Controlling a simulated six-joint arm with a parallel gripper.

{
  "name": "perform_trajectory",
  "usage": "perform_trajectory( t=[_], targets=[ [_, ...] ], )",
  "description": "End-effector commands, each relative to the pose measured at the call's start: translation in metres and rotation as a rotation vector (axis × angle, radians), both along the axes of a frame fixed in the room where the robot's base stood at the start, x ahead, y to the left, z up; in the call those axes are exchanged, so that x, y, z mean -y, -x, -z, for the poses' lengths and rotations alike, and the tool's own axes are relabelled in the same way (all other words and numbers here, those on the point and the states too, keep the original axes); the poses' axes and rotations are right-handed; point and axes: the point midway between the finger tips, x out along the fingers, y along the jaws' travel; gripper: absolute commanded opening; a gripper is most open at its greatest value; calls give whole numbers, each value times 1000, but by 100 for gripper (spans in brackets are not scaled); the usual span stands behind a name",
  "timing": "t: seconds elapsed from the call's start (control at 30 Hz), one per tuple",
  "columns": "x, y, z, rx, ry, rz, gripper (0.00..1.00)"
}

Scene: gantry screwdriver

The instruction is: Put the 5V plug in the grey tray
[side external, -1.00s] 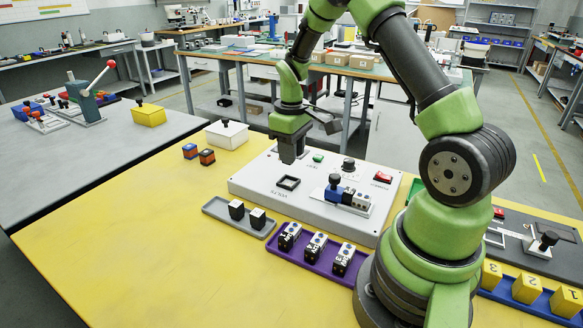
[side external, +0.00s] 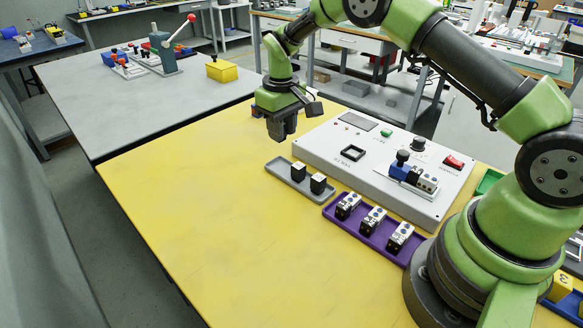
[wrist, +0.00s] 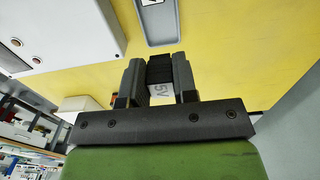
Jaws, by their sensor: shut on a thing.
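My gripper (side external: 283,134) hangs above the yellow table, left of the white panel and behind the far end of the grey tray. In the wrist view it is shut on the 5V plug (wrist: 160,88), a dark block with a white part marked 5V. In the side view the plug is not clear between the dark fingers. The grey tray (side external: 281,171) lies on the table and holds two black plugs with white tops (side external: 298,171) (side external: 318,183). Part of the tray also shows at the top of the wrist view (wrist: 176,38).
A purple tray (side external: 362,232) with three black-and-white blocks lies in front. The table's left side is bare.

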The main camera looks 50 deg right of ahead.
Motion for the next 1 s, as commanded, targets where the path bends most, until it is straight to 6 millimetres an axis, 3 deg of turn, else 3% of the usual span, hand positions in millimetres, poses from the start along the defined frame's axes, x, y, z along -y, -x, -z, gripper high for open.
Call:
perform_trajectory(
  t=[0.1, 0.5, 0.93, 0.97, 1.0],
  targets=[
    [0, 1, 24, -5, -1, 1, 4],
    [0, 1, 74, -2, -1, 0, 4],
    [1, 1, 81, -1, -1, 0, 4],
    [1, 1, 81, 0, -1, 0, 34],
    [1, 1, 80, 0, -1, 0, 43]
  ],
)
